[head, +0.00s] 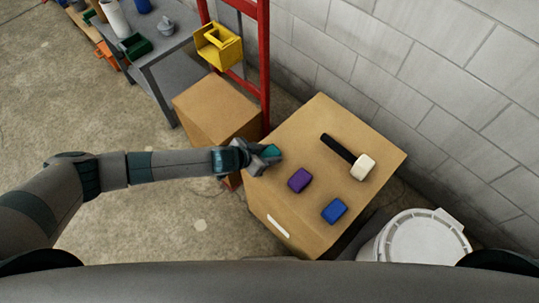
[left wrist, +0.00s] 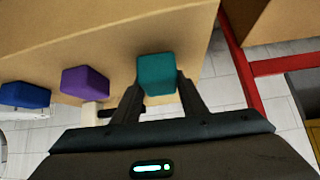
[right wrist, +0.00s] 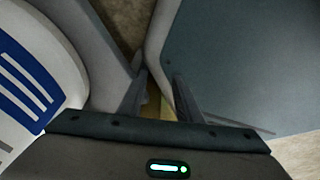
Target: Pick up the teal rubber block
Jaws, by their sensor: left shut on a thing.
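The teal rubber block (head: 270,151) is at the left edge of the cardboard box top (head: 310,220) in the head view. My left gripper (head: 258,155) is shut on it. In the left wrist view the teal block (left wrist: 156,73) sits between the two fingers of the left gripper (left wrist: 158,95). I cannot tell whether the block still touches the box top. My right gripper (right wrist: 160,85) shows only in the right wrist view, with its fingers apart and nothing seen between them.
A purple block (head: 300,180), a blue block (head: 334,211) and a mallet (head: 361,166) with a pale head lie on the same box. A second cardboard box (head: 215,108), a red upright (head: 264,60) and a yellow bin (head: 219,46) stand behind. A white bucket (head: 415,240) is at the right.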

